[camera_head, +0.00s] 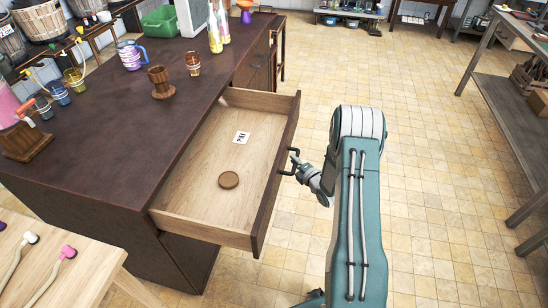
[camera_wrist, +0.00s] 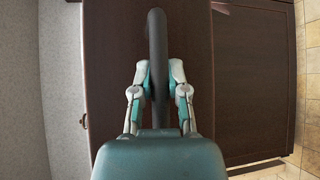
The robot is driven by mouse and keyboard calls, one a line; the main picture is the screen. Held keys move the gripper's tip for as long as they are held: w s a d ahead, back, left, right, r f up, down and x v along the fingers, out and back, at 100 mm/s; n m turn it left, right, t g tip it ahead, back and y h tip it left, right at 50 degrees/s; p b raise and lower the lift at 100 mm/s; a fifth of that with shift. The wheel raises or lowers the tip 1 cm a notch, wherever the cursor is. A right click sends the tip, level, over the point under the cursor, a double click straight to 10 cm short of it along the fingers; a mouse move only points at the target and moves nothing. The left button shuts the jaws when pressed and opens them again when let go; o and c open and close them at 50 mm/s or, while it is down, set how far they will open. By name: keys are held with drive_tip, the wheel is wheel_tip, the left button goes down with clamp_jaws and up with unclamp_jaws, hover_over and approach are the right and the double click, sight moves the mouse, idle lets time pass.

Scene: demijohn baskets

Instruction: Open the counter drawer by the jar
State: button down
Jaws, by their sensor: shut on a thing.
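The counter drawer (camera_head: 218,234) is pulled far out of the dark-topped counter (camera_head: 110,115). Its light wooden inside holds a round brown disc (camera_head: 229,180) and a small white printed card (camera_head: 242,138). My gripper (camera_head: 300,170) is at the drawer's dark front, shut on the black bar handle (camera_wrist: 158,35). In the wrist view my gripper (camera_wrist: 159,72) has one finger on each side of the bar, against the dark front panel (camera_wrist: 112,60). A vessel with pink contents (camera_head: 9,105) stands at the counter's left edge; I cannot tell whether it is the jar.
Cups (camera_head: 193,63), a wooden goblet (camera_head: 161,82) and a purple-and-white mug (camera_head: 131,55) stand on the counter. A light wooden table (camera_head: 80,285) is at the lower left. Tiled floor (camera_head: 420,210) is clear to the right, up to a workbench (camera_head: 505,105).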

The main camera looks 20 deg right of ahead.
drive_tip(key=s+d, duration=0.8)
drive_tip(key=d, duration=0.2)
drive_tip(key=shift+d+f, duration=0.2)
drive_tip(key=shift+d, duration=0.1)
drive_tip(key=c, duration=0.6)
unclamp_jaws()
drive_tip(key=shift+w, duration=0.1)
drive_tip(key=shift+c, duration=0.2)
drive_tip(key=shift+d, duration=0.1)
drive_tip(key=shift+r, duration=0.1)
drive_tip(key=s+d+r, duration=0.1)
drive_tip(key=s+d, duration=0.1)
drive_tip(key=s, duration=0.9)
drive_tip(key=shift+s+r, duration=0.25)
drive_tip(key=shift+s, duration=0.05)
drive_tip(key=shift+a, duration=0.1)
